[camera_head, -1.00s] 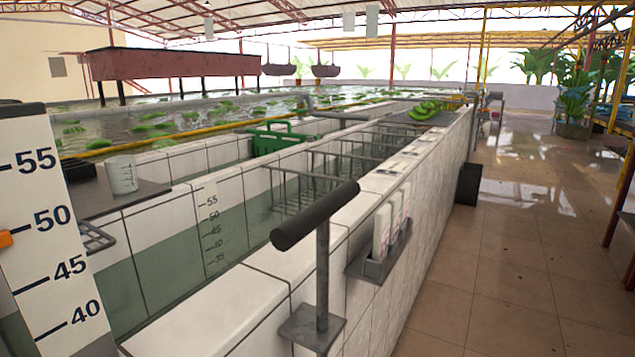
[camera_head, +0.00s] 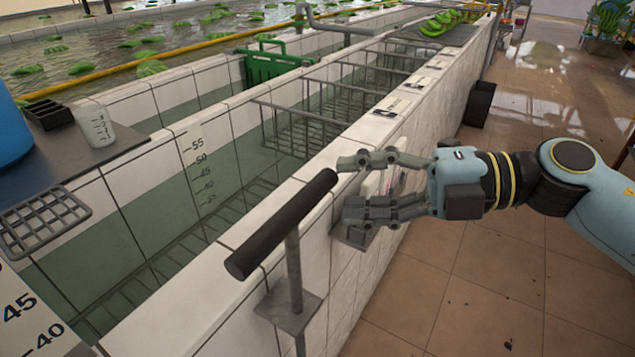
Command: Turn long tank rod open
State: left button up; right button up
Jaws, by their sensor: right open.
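The long tank rod (camera_head: 294,270) is an upright grey metal bar on a square plate at the near outer side of the tiled tank wall. Its dark cylindrical handle (camera_head: 282,224) runs level across the top, from lower left to upper right. My right gripper (camera_head: 342,185) comes in from the right with its fingers spread, just beyond the far right end of the handle. It is open, with nothing seen between its fingers. I cannot tell whether a fingertip touches the handle. My left gripper is not in view.
The tiled tank wall (camera_head: 367,125) runs away from me, with wire racks (camera_head: 305,120) inside. A small holder (camera_head: 352,236) on its outer face is partly hidden behind my right gripper. A measuring cup (camera_head: 96,126) stands on the left shelf. The tiled floor (camera_head: 480,270) at right is free.

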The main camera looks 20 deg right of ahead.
aim_at(328, 190)
jog(key=shift+p+x, duration=0.3)
jog(key=shift+x, duration=2.35)
jog(key=shift+c, duration=0.4)
grip_shut()
